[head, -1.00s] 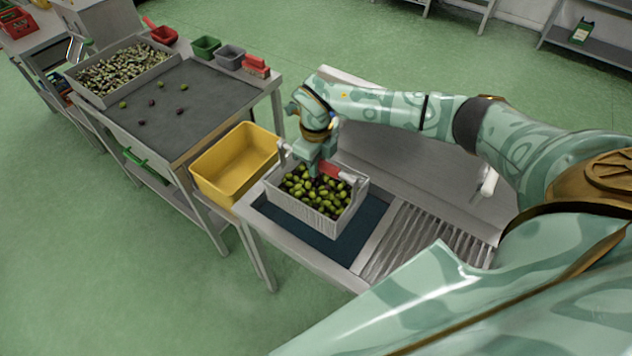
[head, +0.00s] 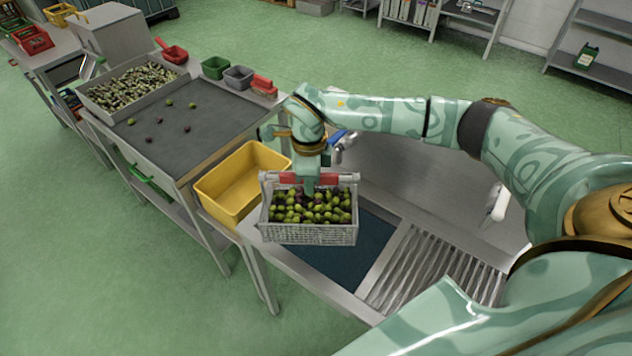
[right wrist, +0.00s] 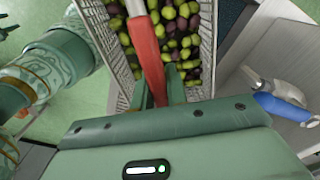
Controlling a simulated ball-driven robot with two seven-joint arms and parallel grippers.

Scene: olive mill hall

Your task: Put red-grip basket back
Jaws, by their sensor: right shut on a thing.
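The red-grip basket (head: 309,235) is a light grey mesh basket full of green and dark olives (head: 312,210). My right gripper (head: 310,184) is shut on its red grip (head: 333,179), which also shows between the fingers in the right wrist view (right wrist: 148,58). The basket hangs roughly level and appears raised above the dark blue mat (head: 352,268) on the metal bench. It overlaps the bench's left edge in the head view. The fingertips are partly hidden by the grip and olives.
A yellow tub (head: 238,190) stands close left of the basket. The grey-topped sorting table (head: 195,120) carries an olive tray (head: 108,112) and small bins. A ribbed drain area (head: 425,270) lies right of the mat. A blue-handled tap or sprayer (right wrist: 285,105) is near the basket.

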